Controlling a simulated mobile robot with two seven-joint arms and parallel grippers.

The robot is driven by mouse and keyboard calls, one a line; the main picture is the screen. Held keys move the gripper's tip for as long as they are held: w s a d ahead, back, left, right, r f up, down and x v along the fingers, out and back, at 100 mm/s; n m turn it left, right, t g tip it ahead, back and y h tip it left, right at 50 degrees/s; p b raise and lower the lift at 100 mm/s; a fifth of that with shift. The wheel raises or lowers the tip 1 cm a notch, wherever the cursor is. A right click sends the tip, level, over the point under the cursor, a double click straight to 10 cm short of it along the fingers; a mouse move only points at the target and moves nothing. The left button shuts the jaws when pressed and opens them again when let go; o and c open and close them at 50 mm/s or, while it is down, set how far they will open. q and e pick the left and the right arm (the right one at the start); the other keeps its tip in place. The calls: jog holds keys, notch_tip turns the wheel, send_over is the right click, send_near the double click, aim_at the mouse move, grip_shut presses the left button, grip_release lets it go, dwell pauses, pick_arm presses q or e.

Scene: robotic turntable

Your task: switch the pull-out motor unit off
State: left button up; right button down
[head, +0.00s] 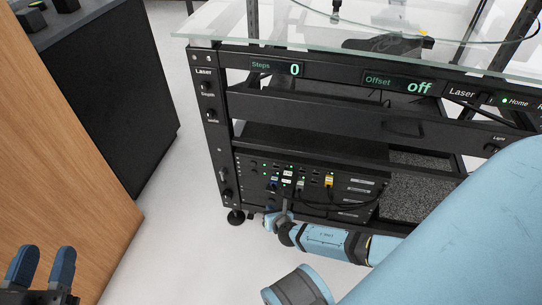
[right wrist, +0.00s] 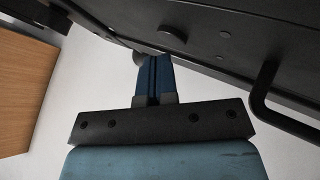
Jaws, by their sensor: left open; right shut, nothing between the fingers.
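The pull-out motor unit (head: 345,205) is a black box low in the turntable frame, with small green lights and plugged cables on its front. Its switch is too small to tell apart in the head view. My right gripper (head: 274,219) is shut and empty at the unit's lower front. In the right wrist view its blue fingers (right wrist: 154,78) are together, close to a dark panel (right wrist: 225,30) with a round black knob (right wrist: 173,34). I cannot tell whether they touch. My left gripper (head: 42,266) is open and empty, at the lower left, far from the unit.
A black bar handle (right wrist: 265,97) sticks out of the panel to the right of the fingers. The frame carries a glass top (head: 300,25) and displays reading "0" and "off" (head: 405,84). A wooden panel (head: 75,150) stands at left. White floor lies between.

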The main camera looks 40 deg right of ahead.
jog(key=shift+w+d, duration=0.3)
dwell(0.7)
jog(key=shift+s+a, duration=0.55)
jog(key=shift+a, duration=0.1)
jog(key=s+a+p, duration=0.1)
jog(key=s+a, duration=0.3)
jog(key=shift+a, duration=0.3)
dwell(0.3)
dwell(0.4)
